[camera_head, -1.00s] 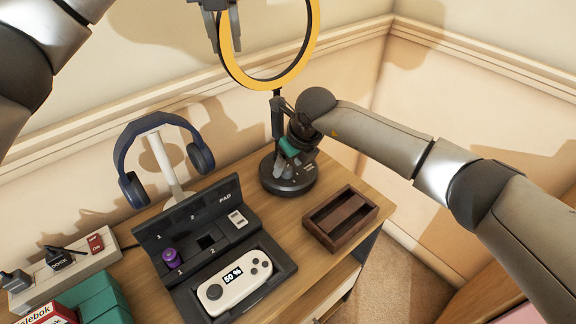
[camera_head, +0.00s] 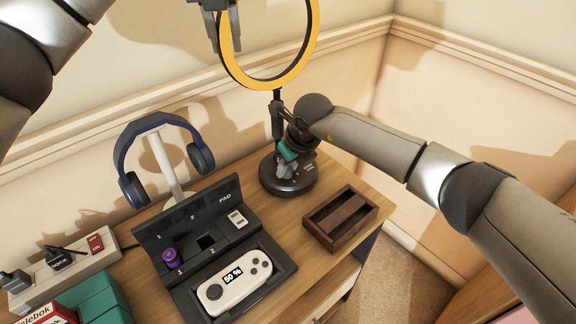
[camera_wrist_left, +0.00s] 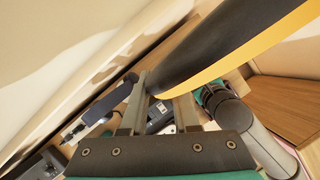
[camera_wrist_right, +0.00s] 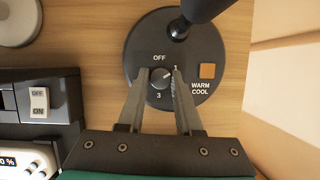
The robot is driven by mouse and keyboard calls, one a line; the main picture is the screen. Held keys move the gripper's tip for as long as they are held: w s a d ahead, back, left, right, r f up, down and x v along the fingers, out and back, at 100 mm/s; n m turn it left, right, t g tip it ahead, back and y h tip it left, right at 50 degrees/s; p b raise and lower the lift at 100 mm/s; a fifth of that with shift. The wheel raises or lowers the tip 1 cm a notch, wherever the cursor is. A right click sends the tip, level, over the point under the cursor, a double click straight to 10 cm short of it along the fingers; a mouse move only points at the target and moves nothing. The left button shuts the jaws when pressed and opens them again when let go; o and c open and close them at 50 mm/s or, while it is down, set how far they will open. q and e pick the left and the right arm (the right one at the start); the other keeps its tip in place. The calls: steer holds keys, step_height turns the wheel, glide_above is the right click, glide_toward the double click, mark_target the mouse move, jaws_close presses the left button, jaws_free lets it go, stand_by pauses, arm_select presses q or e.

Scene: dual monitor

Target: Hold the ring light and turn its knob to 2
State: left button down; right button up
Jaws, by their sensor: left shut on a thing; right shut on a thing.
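The ring light has a yellow-faced ring (camera_head: 265,83) with a black back, on a thin stand above a round black base (camera_head: 272,186). My left gripper (camera_head: 226,42) is shut on the ring's left side; the left wrist view shows the ring (camera_wrist_left: 205,50) running up from the fingertips (camera_wrist_left: 165,88). My right gripper (camera_head: 286,170) reaches down to the base. In the right wrist view its fingers (camera_wrist_right: 161,78) are shut on the small dark knob (camera_wrist_right: 157,76). OFF, 1 and 3 show around the knob; the 2 is hidden. I cannot read the pointer's direction surely.
A brown wooden tray (camera_head: 314,232) stands right of the base, near the desk edge. A black dock with a white gamepad (camera_head: 240,282) is in front. Headphones on a white stand (camera_head: 170,170) are left. A power strip (camera_head: 70,270) lies far left. The wall is close behind.

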jaws_close()
steer(key=shift+m, duration=0.3)
steer(key=m, duration=0.2)
steer(key=m+h, duration=0.1)
steer(key=shift+a+m+t+h, duration=0.2)
steer(key=shift+m+t+h, duration=0.1)
steer(key=shift+m, duration=0.1)
steer(key=m+h, duration=0.1)
steer(key=m, duration=0.3)
steer(key=shift+a+h, duration=0.15)
steer(key=shift+h, duration=0.25)
steer(key=shift+m+h, duration=0.5)
steer(key=shift+m, duration=1.1)
steer(key=shift+g, duration=0.4)
steer(key=shift+a, duration=0.1)
steer(key=o, duration=0.8)
jaws_free()
